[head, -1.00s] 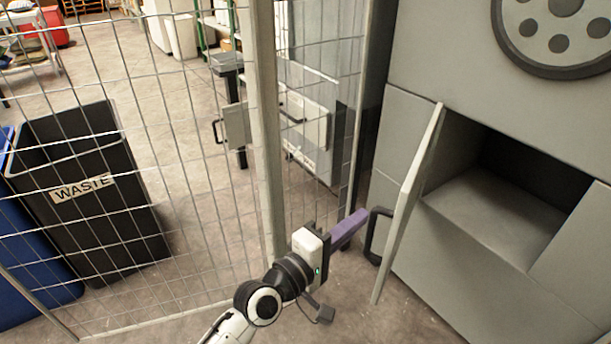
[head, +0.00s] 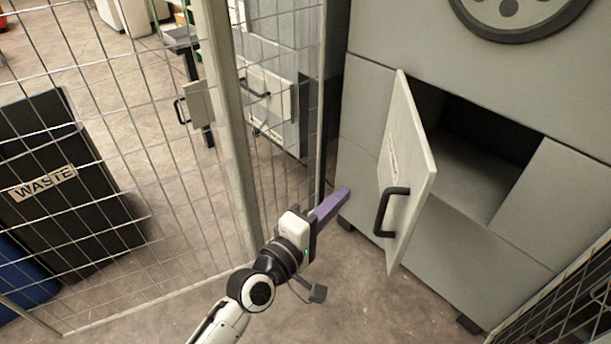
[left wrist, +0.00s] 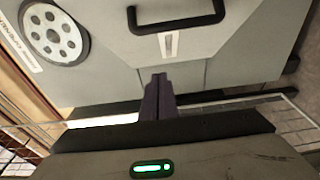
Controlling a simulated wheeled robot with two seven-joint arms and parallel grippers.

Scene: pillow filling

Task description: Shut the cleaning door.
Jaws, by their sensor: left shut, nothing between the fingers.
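The cleaning door (head: 408,170) is a pale grey panel with a black handle (head: 390,212). It stands ajar, hinged on its left side, in front of a dark opening (head: 480,150) in the large grey machine. My left gripper (head: 343,192) is shut and empty, its purple fingers to the left of the door's handle and apart from it. In the left wrist view, the shut fingers (left wrist: 158,95) point towards the grey machine front, and a black handle (left wrist: 176,22) shows beyond them. My right gripper is not in view.
A wire mesh fence with a post (head: 232,130) stands left of my arm. Behind it is a black waste bin (head: 60,190). Another mesh panel (head: 560,310) is at the lower right. Bare floor (head: 390,310) lies below the door.

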